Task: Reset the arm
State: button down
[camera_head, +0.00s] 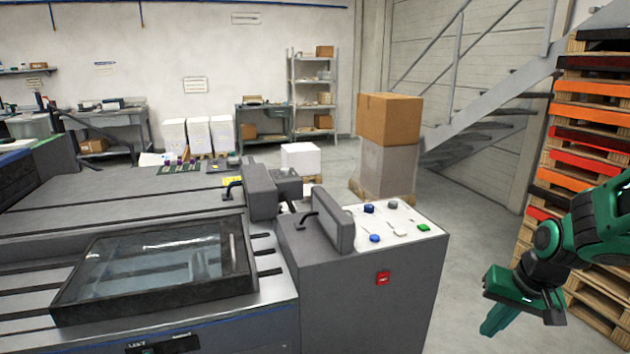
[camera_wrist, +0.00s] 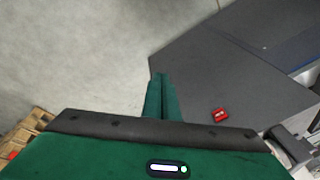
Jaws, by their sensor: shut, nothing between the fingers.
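My green arm reaches in from the right edge of the head view, and my gripper (camera_head: 492,326) hangs low to the right of the grey machine cabinet (camera_head: 350,300), apart from it. In the wrist view the two green fingers of my gripper (camera_wrist: 161,80) are together with nothing between them. The cabinet's dark side (camera_wrist: 220,75) lies beyond the fingertips, and a red switch (camera_wrist: 219,115) is on it to the right. The red switch also shows on the cabinet front in the head view (camera_head: 383,278).
The cabinet top carries blue, grey, white and green buttons (camera_head: 395,232). A tall stack of pallets (camera_head: 580,140) stands behind my arm at the right. A cardboard box (camera_head: 389,118) sits on a grey block further back. Grey floor (camera_head: 465,215) between cabinet and pallets is clear.

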jog(key=s+d+r+m+g, duration=0.1)
jog(key=s+d+r, duration=0.1)
jog(key=s, duration=0.8)
jog(key=s+d+r+g, duration=0.1)
jog(key=s+r, duration=0.4)
jog(key=s, duration=0.4)
jog(key=shift+s+d+r+m+g+h, duration=0.2)
jog(key=shift+s+d+m+g+h, duration=0.2)
